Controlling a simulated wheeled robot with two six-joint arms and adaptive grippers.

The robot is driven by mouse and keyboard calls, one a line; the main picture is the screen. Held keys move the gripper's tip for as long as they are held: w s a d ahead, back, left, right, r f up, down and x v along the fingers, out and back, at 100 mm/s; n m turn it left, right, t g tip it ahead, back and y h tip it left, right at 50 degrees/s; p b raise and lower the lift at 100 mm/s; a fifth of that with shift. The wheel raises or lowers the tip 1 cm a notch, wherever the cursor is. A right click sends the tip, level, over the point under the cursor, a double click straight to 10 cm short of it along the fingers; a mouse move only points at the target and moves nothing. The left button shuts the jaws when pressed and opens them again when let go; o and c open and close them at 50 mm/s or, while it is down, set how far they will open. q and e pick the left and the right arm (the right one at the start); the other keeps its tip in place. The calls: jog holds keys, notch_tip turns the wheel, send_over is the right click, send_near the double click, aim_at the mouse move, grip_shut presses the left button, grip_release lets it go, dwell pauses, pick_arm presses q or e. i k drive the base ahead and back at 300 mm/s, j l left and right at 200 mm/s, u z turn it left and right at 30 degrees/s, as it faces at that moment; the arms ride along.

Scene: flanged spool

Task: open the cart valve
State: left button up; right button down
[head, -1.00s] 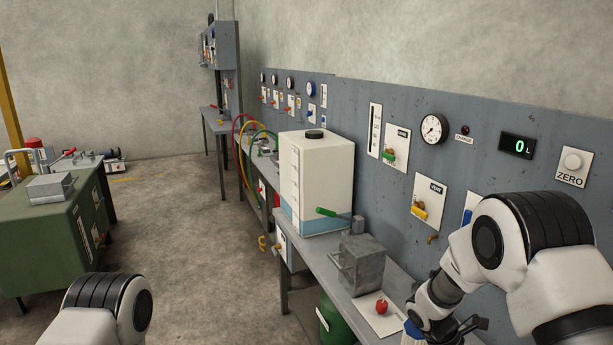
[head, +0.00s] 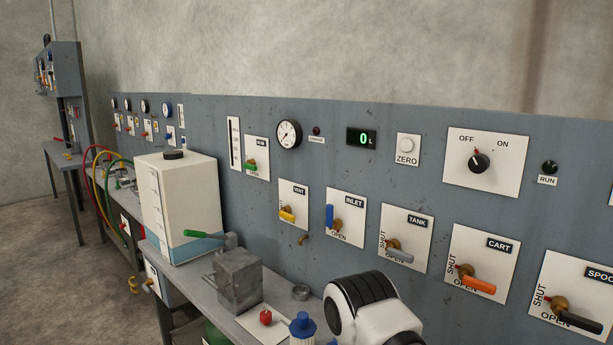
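The cart valve (head: 478,284) is on the grey wall panel at the right, on a white plate labelled CART. Its orange lever runs from a brass body to the right and slightly down, lying along the word OPEN at the plate's bottom. The word SHUT runs up the plate's left side. Nothing touches the lever. A white and black link of my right arm shows at the bottom centre, below and left of the cart plate. Neither of my grippers is in view.
The tank valve (head: 398,250) with a grey lever is left of the cart valve; the spool valve (head: 573,314) with a black lever is right. A bench (head: 228,321) holds a white tank (head: 178,205), a metal box (head: 238,282) and a blue-capped bottle (head: 303,326).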

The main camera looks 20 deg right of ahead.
aim_at(466, 271)
jog(key=z, duration=1.7)
